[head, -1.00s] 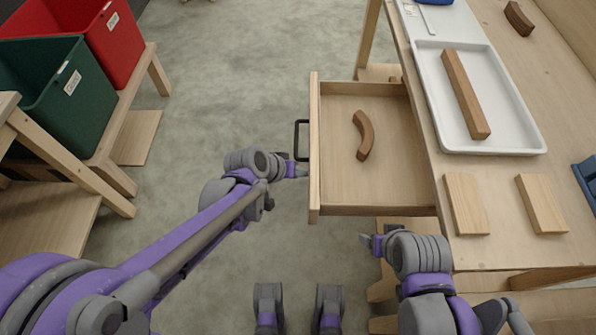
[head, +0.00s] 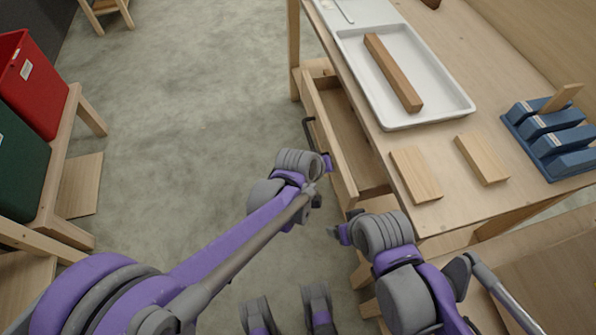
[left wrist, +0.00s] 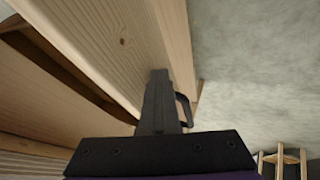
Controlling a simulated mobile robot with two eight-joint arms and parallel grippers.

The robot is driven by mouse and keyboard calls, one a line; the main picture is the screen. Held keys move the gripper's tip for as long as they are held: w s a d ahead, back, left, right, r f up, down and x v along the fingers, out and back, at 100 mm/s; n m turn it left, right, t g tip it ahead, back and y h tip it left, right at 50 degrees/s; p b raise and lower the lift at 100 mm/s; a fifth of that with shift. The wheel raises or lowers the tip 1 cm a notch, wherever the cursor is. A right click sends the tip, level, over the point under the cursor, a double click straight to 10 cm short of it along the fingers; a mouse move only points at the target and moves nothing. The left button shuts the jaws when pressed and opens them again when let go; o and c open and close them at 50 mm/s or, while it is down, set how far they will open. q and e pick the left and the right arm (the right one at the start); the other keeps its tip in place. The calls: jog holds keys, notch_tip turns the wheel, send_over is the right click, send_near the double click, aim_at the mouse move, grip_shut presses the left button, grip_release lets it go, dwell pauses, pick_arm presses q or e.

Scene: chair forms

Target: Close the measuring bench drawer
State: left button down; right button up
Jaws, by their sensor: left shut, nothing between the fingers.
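The measuring bench drawer (head: 328,126) juts part way out from the bench, with a gap behind its front panel. Its dark handle (head: 309,132) is on the outer face and also shows in the left wrist view (left wrist: 184,108). My left gripper (head: 328,163) is at the outer face of the drawer front, on the near side of the handle. In the left wrist view, its shut, empty fingers (left wrist: 158,98) lie against or very close to the panel. My right gripper (head: 334,232) hangs near the bench's near corner, apart from the drawer; its jaw opening is too small to judge.
The bench top (head: 440,140) holds a white tray (head: 440,105) with a long wooden bar, two light blocks (head: 415,174) and a blue rack (head: 550,140). Red (head: 35,80) and green bins stand at left. The floor (head: 190,110) left of the drawer is clear.

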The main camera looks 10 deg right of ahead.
pick_arm(q)
jog(key=d, duration=0.9)
jog(key=shift+d, duration=0.25)
pick_arm(e)
jog(key=shift+a+r, duration=0.1)
jog(key=shift+r, duration=0.25)
pick_arm(q)
jog(key=shift+d+r, duration=0.1)
